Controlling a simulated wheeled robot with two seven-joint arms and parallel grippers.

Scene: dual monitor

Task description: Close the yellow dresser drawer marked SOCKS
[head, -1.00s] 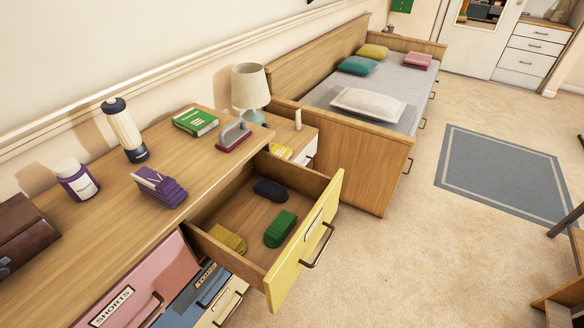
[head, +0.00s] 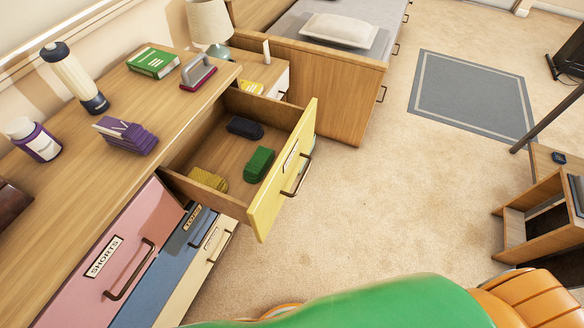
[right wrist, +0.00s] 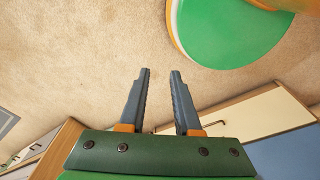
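The yellow-fronted drawer (head: 277,187) is pulled well out of the wooden dresser (head: 75,215) in the head view. Its front has a dark handle (head: 298,177) and a small label, too oblique to read. Inside lie a green folded bundle (head: 258,165), a dark one (head: 245,127) and a yellow one (head: 208,180). My right gripper (right wrist: 162,72) shows in the right wrist view, fingers apart with nothing between them, above the carpet. A cream drawer front (right wrist: 240,125) and a blue one are near it there. The yellow drawer is not recognisable in that view. My left gripper is out of view.
Pink (head: 115,250) and blue drawers sit below the top at left. A lamp (head: 208,22), green book (head: 153,62) and bottles stand around the dresser top and nightstand. The bed (head: 325,85) is beyond. Carpet right of the drawer is clear; a wooden stand (head: 530,215) is far right.

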